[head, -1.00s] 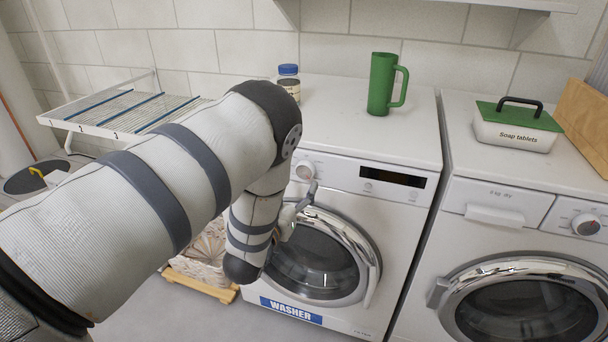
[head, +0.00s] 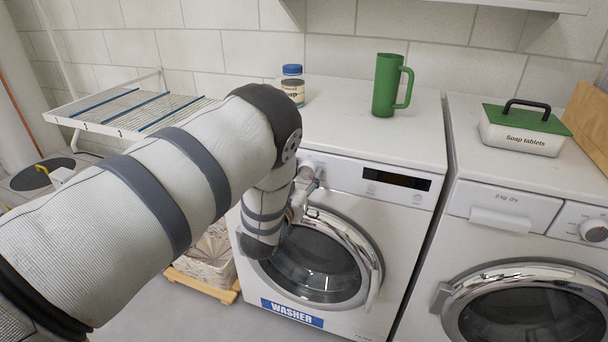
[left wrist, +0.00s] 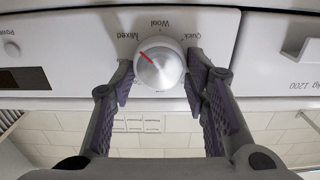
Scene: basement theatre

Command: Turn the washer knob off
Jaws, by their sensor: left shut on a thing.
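The washer knob (left wrist: 160,68) is a round silver dial on the white front panel. Its red mark points up and left in the left wrist view, near the upside-down words Mixed and Wool. My left gripper (left wrist: 160,78) has one finger on each side of the knob and is shut on it. In the head view the washer (head: 400,205) stands in the middle, with its round glass door shut and a blue WASHER label. My left gripper (head: 309,186) is at the knob (head: 306,170), partly hidden by my wrist. My right gripper is out of view.
A green mug (head: 388,85) and a blue-capped jar (head: 293,84) stand on the washer. A second machine (head: 500,245) stands to the right, with a soap tablets box (head: 522,130) on top. A drying rack (head: 95,108) is at the left wall.

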